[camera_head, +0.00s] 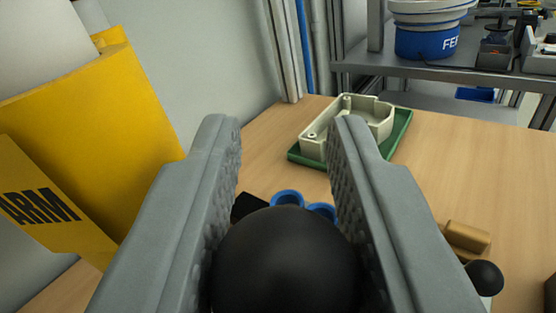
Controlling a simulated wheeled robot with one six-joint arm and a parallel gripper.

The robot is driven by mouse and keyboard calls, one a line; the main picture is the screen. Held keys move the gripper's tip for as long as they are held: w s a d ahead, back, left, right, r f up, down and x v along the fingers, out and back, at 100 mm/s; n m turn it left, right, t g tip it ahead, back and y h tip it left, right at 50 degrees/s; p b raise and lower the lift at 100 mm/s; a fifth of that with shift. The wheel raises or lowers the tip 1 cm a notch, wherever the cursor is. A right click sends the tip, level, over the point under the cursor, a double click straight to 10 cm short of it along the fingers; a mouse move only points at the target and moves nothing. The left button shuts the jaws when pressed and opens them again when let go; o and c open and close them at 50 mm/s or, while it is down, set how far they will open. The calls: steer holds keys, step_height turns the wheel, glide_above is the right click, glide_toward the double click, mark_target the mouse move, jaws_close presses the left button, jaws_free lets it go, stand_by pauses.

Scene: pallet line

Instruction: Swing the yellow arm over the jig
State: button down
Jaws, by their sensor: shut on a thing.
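The yellow arm (105,130) stands at the left, a large yellow body with a plate lettered "ARM". My gripper (285,170) is shut on a black ball knob (285,262) at the bottom centre. Whether the knob joins the yellow arm is hidden. Beyond my fingertips, a cream open housing (358,118) sits on a green base (400,135) on the wooden table; this looks like the jig. The yellow arm is to the left of it, not over it. My right finger covers part of the housing and base.
Two blue rings (287,197) and a black piece (247,207) lie beyond the knob. A tan cylinder (467,238) and another black ball (485,277) are at the right. A grey shelf (460,75) with a blue and white feeder (425,40) stands behind. The table's right middle is clear.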

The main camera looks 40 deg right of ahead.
steer(key=c, duration=1.1)
jaws_free()
steer(key=shift+s, duration=0.1)
steer(key=shift+c, duration=0.2)
step_height(320, 180, up, 10)
steer(key=shift+c, duration=0.5)
